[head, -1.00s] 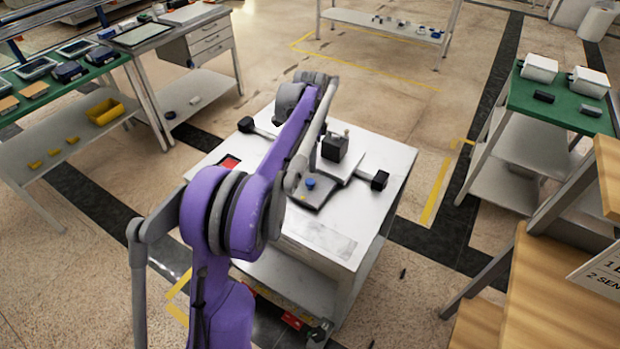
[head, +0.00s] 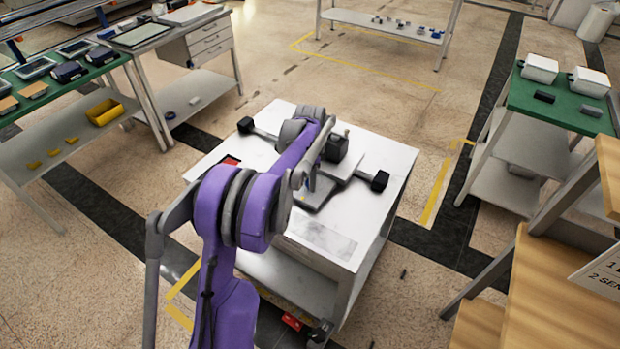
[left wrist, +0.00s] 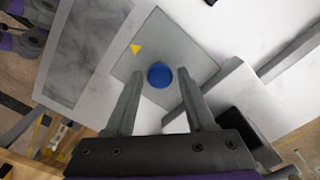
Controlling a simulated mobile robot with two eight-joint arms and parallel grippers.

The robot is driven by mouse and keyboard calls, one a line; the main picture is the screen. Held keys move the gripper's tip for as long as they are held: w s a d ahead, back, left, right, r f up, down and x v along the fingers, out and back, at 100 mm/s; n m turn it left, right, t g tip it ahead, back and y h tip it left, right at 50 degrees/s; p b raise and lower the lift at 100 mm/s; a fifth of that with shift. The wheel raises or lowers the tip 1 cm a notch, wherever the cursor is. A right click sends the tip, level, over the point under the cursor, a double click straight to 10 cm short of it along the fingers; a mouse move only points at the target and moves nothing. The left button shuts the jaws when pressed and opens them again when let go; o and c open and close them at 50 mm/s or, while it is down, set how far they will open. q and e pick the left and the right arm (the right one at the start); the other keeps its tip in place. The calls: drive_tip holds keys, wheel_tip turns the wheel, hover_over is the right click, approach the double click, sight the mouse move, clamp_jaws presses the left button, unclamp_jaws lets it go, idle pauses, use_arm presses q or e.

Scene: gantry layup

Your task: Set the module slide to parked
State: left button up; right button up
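The white cart top (head: 385,150) carries a grey plate (head: 318,195) with a light slide plate (head: 345,163) beside it. A dark block (head: 337,147) stands on the assembly, partly hidden by my arm. In the left wrist view, the grey plate (left wrist: 205,62) bears a round blue knob (left wrist: 160,76) and a yellow triangle (left wrist: 136,49). My left gripper (left wrist: 159,82) is open above the plate, one finger either side of the knob in that view. Contact cannot be told. In the head view my arm hides the knob and most of the gripper. My right gripper is not in view.
Black end blocks stand at the back left (head: 246,125) and right (head: 380,181) of the cart assembly. A red patch (head: 230,161) lies at the cart's left. A green-topped bench (head: 570,112) stands at right, wooden steps (head: 545,270) at front right. The floor behind the cart is clear.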

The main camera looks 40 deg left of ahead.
use_arm(q)
clamp_jaws()
idle(1.1)
